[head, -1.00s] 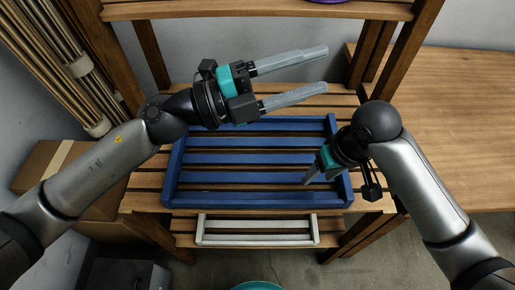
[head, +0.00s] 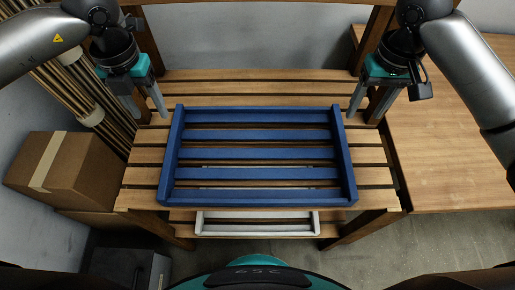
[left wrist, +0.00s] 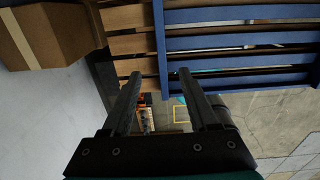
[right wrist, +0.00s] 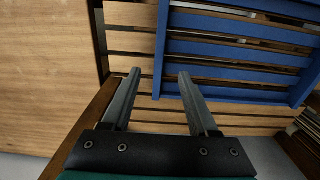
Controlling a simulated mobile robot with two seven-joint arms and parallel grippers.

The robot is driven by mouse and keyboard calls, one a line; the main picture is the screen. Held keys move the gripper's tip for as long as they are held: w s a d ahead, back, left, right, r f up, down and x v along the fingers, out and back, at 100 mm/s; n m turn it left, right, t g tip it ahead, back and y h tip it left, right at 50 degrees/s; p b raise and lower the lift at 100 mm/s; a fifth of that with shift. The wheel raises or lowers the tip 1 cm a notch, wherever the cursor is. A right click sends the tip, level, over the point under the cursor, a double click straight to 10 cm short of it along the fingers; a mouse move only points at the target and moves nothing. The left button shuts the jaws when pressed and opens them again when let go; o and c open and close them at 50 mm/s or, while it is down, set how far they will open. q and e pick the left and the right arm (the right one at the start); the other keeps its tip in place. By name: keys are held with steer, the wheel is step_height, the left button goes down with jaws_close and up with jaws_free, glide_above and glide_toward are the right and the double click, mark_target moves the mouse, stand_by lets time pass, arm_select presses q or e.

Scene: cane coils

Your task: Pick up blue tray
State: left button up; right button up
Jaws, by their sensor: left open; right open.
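The blue tray (head: 262,153) is a slatted, empty frame lying flat on the wooden slatted shelf. My left gripper (head: 149,113) is open and points down at the tray's left side, near its far left corner. My right gripper (head: 367,115) is open and points down near the far right corner. Neither holds anything. In the left wrist view the tray's side wall (left wrist: 160,50) lies beyond and between the open fingers. In the right wrist view the side wall (right wrist: 160,48) also lies beyond and between the fingers.
The wooden shelf (head: 145,157) carries the tray, and a white tray (head: 258,231) sits on a lower level. A cardboard box (head: 68,172) and bundled canes (head: 75,95) stand at the left. A wooden table (head: 440,150) adjoins on the right.

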mark_target(170, 145)
arm_select(q)
step_height(170, 145, down, 15)
steer(key=shift+d+f, duration=0.1)
steer(key=shift+f, duration=0.05)
arm_select(e)
step_height(170, 145, down, 15)
steer(key=shift+f, duration=0.15)
arm_select(q)
steer(key=shift+c, duration=0.2)
arm_select(e)
steer(key=shift+c, duration=0.2)
arm_select(q)
jaws_close()
arm_select(e)
jaws_close()
stand_by(0.5)
